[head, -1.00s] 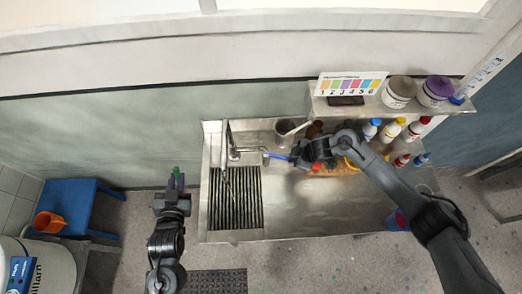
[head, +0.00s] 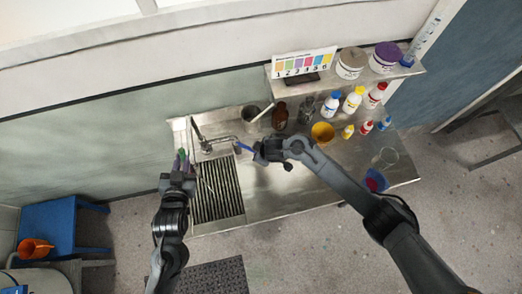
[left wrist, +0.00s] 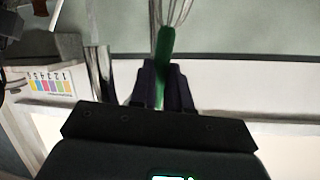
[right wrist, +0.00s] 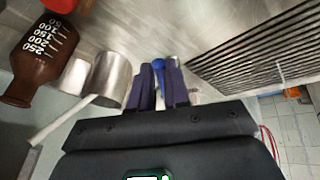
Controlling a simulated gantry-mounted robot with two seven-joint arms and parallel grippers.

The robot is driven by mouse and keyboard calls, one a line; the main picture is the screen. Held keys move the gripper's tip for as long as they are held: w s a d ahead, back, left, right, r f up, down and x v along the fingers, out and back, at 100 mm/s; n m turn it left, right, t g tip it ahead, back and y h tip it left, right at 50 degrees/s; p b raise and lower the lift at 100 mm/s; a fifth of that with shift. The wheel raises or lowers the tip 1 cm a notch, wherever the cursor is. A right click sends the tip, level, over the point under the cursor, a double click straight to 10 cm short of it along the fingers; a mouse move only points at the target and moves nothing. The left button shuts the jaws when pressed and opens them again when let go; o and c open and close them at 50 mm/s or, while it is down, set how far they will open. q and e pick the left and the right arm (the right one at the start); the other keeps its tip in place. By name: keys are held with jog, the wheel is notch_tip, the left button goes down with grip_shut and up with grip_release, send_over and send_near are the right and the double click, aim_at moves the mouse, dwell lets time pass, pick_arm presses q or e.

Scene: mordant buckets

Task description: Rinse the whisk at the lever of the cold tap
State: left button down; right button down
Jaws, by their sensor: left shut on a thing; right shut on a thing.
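The whisk has a green handle (left wrist: 164,48) and pale wire loops (left wrist: 172,12). My left gripper (head: 180,162) is shut on the handle, by the left edge of the sink. In the left wrist view the wires point away from the gripper (left wrist: 164,82). The tap (head: 207,141) stands at the back left of the sink, with a blue lever (head: 246,147) toward its right. My right gripper (head: 259,151) is shut on the blue lever, which also shows between its fingers in the right wrist view (right wrist: 159,68). I cannot tell whether water runs.
A ribbed drainer (head: 218,190) fills the left of the steel counter (head: 275,195). A metal beaker (head: 251,114), brown bottle (head: 279,117), orange cup (head: 323,133) and several small bottles stand at the back and right. A shelf (head: 310,90) holds tubs. The counter's front middle is clear.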

jog(key=c, duration=1.1)
grip_release()
jog(key=p+v, duration=0.2)
jog(key=v, duration=1)
